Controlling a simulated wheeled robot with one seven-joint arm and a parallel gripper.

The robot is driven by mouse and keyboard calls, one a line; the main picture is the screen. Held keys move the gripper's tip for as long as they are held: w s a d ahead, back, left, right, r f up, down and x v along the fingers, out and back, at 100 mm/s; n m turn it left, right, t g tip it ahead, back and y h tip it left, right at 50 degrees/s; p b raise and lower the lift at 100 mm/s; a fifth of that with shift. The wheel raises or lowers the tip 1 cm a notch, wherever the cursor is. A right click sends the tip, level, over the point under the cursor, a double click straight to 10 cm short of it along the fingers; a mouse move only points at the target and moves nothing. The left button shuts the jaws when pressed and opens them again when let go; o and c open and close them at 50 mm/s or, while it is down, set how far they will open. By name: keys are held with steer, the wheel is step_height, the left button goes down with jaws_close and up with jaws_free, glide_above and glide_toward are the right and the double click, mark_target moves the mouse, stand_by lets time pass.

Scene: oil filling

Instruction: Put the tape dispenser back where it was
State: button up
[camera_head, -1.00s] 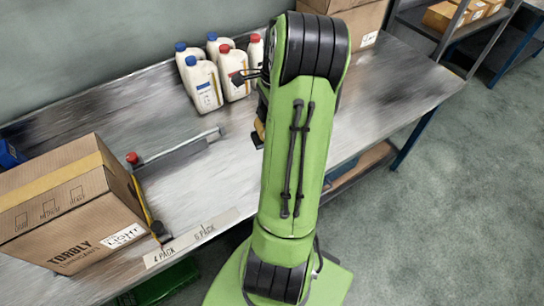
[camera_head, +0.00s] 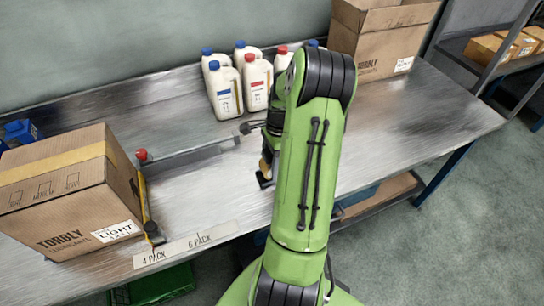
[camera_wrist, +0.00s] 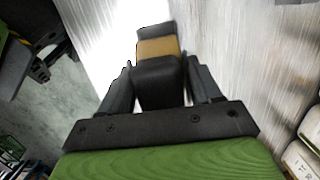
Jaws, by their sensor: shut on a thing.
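The tape dispenser (camera_wrist: 158,48), black with a tan middle part, is between the two dark fingers of my gripper (camera_wrist: 162,78) in the wrist view. The fingers are shut on its near black end. In the head view, a small black and tan part of the dispenser (camera_head: 266,172) shows just left of my green arm, over the metal workbench (camera_head: 420,110). My arm hides most of the gripper there. I cannot tell whether the dispenser touches the bench.
A taped cardboard box (camera_head: 65,190) stands at the left, with a yellow and black strip-like thing (camera_head: 146,210) beside it. Several white bottles (camera_head: 225,90) stand at the back. An open carton (camera_head: 375,45) is at the back right. The bench's right part is clear.

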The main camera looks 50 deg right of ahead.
steer(key=shift+f, duration=0.2)
steer(key=o, duration=1)
steer(key=shift+r, duration=0.1)
